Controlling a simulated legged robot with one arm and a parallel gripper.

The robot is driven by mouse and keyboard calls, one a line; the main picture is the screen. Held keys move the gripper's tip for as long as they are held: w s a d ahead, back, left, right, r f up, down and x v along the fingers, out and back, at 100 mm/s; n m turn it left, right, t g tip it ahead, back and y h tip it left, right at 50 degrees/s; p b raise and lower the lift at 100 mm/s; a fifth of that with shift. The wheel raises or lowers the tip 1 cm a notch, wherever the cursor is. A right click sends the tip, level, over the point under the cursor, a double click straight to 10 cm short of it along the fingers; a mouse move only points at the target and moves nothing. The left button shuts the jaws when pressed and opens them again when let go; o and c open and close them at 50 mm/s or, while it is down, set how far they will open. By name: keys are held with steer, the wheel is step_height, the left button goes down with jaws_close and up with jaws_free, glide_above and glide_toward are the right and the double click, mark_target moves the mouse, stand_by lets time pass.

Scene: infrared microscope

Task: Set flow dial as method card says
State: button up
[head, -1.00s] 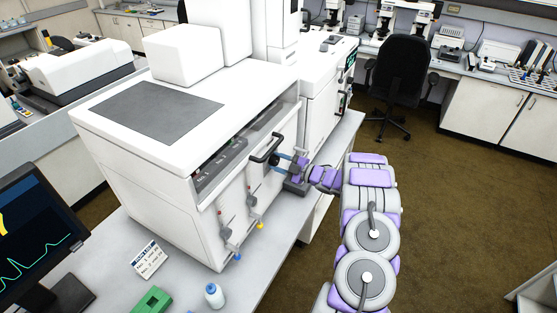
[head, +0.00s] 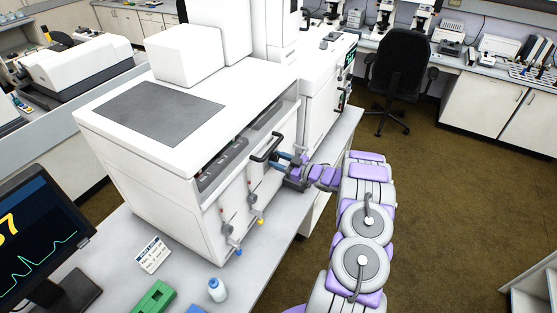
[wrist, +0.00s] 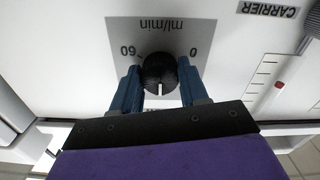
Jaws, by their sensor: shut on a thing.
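The flow dial (wrist: 160,74) is a round black knob with a white pointer line, on a grey plate (wrist: 122,30) marked "ml/min", "60" and "0". In the wrist view the picture is upside down and the pointer faces the bottom of the frame. My gripper (wrist: 160,82) has its two blue fingers on either side of the knob, shut on it. In the head view my gripper (head: 284,158) is at the front of the white instrument (head: 150,170); the knob there is mostly hidden.
A black handle (head: 266,147) sticks out near my gripper. Valves with blue and yellow tips (head: 253,200) are on the instrument front. A monitor (head: 40,240), a green block (head: 154,298) and a small bottle (head: 217,290) are on the bench. A "CARRIER" label (wrist: 268,9) is beside the dial.

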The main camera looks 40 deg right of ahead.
steer(key=shift+f, duration=0.15)
steer(key=o, duration=1.1)
steer(key=shift+d, duration=0.2)
steer(key=shift+c, duration=0.2)
steer(key=shift+a, duration=0.1)
steer(key=shift+s, duration=0.3)
steer(key=v, duration=1.6)
steer(key=shift+s+d, duration=0.3)
steer(key=shift+d, duration=0.05)
steer(key=shift+f, duration=0.1)
